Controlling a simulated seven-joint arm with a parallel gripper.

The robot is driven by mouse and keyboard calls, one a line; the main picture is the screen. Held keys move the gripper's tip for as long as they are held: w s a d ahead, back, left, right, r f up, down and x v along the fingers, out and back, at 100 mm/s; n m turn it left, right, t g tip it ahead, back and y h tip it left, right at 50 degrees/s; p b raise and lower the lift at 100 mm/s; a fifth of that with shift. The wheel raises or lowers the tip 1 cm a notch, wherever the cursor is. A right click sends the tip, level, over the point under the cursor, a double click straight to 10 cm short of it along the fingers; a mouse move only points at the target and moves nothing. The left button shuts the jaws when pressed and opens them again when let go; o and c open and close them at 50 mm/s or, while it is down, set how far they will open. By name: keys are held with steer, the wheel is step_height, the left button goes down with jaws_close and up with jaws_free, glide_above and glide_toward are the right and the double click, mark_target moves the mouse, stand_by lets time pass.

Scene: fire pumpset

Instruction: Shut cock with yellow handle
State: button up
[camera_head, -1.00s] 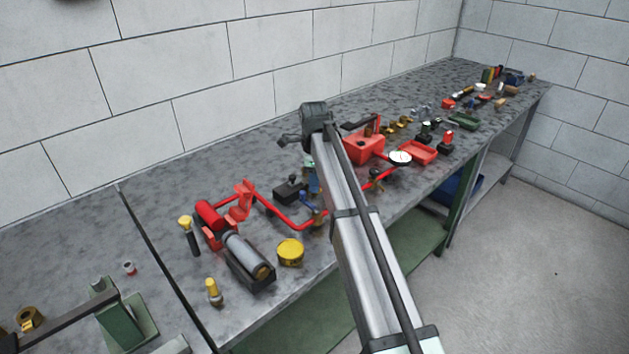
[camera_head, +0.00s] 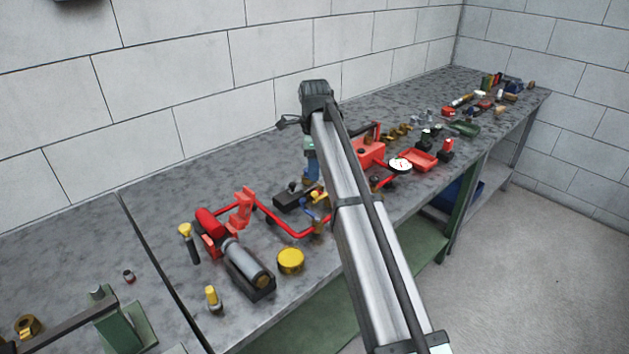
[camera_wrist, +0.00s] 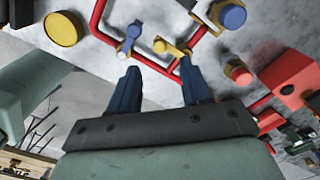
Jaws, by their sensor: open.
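The cock with the yellow handle (camera_wrist: 162,46) is on the red pipe (camera_wrist: 150,63), just beyond my fingertips in the wrist view. In the head view its yellow handle (camera_head: 319,195) shows beside my arm, with the body partly hidden. A cock with a blue handle (camera_wrist: 131,36) stands to its left in the wrist view; it also shows in the head view (camera_head: 308,209). My gripper (camera_wrist: 157,70) is open and empty, its two blue fingers pointing toward the pipe, one on either side of the yellow handle in the picture. I cannot tell the remaining gap, but no contact shows.
A round yellow cap (camera_head: 291,261) and a grey cylinder (camera_head: 246,262) lie left of the pipe. A red box (camera_head: 371,153), a gauge (camera_head: 400,165) and a red tray (camera_head: 417,159) stand to the right. Bare bench (camera_head: 163,190) lies at the back left.

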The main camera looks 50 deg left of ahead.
step_height(320, 180, up, 6)
steer(key=shift+r, duration=0.15)
stand_by(0.6)
